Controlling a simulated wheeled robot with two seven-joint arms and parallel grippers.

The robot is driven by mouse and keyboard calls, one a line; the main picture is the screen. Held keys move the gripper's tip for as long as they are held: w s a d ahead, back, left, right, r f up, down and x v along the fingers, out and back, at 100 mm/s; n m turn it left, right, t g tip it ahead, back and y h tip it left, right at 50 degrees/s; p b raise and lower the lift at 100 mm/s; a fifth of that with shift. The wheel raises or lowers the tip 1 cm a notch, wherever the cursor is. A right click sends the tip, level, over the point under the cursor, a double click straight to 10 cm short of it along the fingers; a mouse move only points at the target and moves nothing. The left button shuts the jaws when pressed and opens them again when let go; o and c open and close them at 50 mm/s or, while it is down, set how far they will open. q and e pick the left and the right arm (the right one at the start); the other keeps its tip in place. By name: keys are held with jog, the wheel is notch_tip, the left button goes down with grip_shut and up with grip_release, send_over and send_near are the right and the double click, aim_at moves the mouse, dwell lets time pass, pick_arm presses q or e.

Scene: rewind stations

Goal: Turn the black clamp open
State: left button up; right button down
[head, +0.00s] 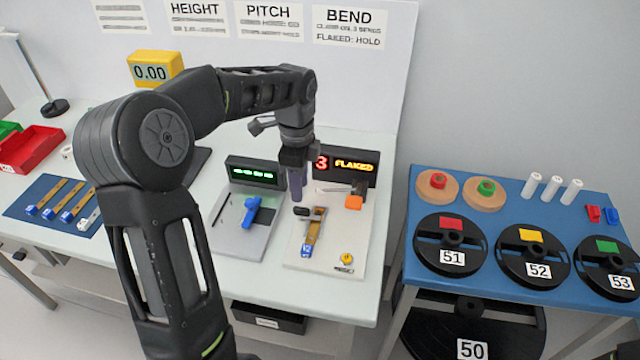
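The black clamp (302,211) is a small dark piece on the pale bend station plate (340,235), at the upper end of a brown strip with a blue end (312,235). My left gripper (296,196) points down just above and behind the clamp in the picture; I cannot tell if it touches it. Its fingers show as one narrow dark column, so any gap between them is hidden.
A display (352,165) reading "FLAKED" stands behind the plate, partly hidden by my gripper. An orange block (354,202) and a yellow button (347,258) are on the plate. A grey station with a blue handle (251,211) is at left. A blue table (390,290) with reels is at right.

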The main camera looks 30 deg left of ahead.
aim_at(302, 208)
pick_arm(q)
jog(key=shift+w+r, duration=0.1)
jog(key=shift+w, duration=0.2)
jog(key=shift+s, duration=0.15)
jog(key=shift+f+p, duration=0.5)
jog(key=shift+f, duration=3.4)
jog(key=shift+c, duration=0.2)
grip_shut()
